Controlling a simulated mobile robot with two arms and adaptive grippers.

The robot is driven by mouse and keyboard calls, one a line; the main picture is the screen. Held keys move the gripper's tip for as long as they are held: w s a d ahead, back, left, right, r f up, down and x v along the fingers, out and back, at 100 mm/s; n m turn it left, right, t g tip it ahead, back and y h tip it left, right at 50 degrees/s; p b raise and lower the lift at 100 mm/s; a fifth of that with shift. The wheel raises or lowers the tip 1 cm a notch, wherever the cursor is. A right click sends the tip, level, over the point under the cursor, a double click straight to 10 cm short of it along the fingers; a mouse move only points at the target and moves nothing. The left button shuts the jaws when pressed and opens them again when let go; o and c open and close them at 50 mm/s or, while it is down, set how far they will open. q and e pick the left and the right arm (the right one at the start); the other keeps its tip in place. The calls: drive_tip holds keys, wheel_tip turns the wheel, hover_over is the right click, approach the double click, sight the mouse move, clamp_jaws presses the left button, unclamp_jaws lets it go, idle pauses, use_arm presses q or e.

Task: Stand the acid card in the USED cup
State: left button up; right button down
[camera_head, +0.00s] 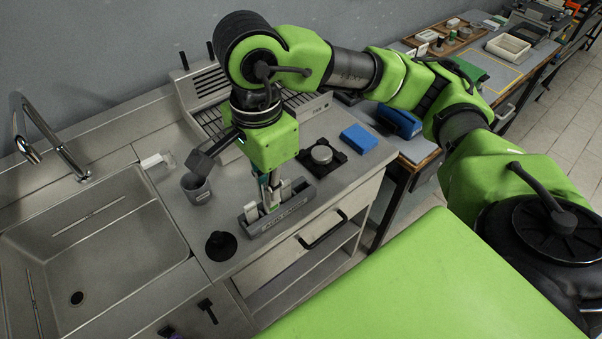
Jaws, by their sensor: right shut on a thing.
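My right gripper (268,193) points down over a grey card rack (262,226) near the counter's front edge. It is shut on a thin card, likely the acid card, whose marking I cannot read; the fingers hide most of it. Its lower end is at the rack, and I cannot tell whether it is still in a slot. Other pale cards (285,188) stand upright in the rack beside the fingers. A grey cup (198,194), likely the USED cup, stands left of the rack, apart from the gripper; its label is not readable. My left gripper is not in view.
A steel sink (100,245) with a tap lies at the left. A black round-based object (221,245) stands left of the rack.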

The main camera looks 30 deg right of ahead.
drive_tip(key=w+d+f+b, duration=0.2)
drive_tip(key=d+f, duration=0.1)
drive_tip(key=w+d+f+b, duration=0.1)
drive_tip(key=w+d+f, duration=0.1)
drive_tip(key=d+f, duration=0.1)
drive_tip(key=w+d+f+b, duration=0.2)
drive_tip(key=w+d+f, duration=0.1)
drive_tip(key=d, duration=0.2)
drive_tip(key=shift+w+d+f+b, duration=0.1)
drive_tip(key=shift+d+f+b, duration=0.05)
drive_tip(key=shift+f+b, duration=0.2)
drive_tip(key=f, duration=0.1)
drive_tip(key=f+b, duration=0.1)
drive_tip(key=f, duration=0.1)
drive_tip(key=shift+w+d+f+b, duration=0.1)
drive_tip(key=shift+d+f+b, duration=0.1)
drive_tip(key=shift+b, duration=0.1)
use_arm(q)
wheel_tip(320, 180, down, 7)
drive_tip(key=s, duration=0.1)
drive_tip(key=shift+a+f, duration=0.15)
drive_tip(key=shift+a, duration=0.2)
use_arm(e)
drive_tip(key=shift+r, duration=0.1)
drive_tip(key=shift+f, duration=0.25)
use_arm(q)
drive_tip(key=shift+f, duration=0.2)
use_arm(e)
drive_tip(key=c, duration=2.2)
unclamp_jaws()
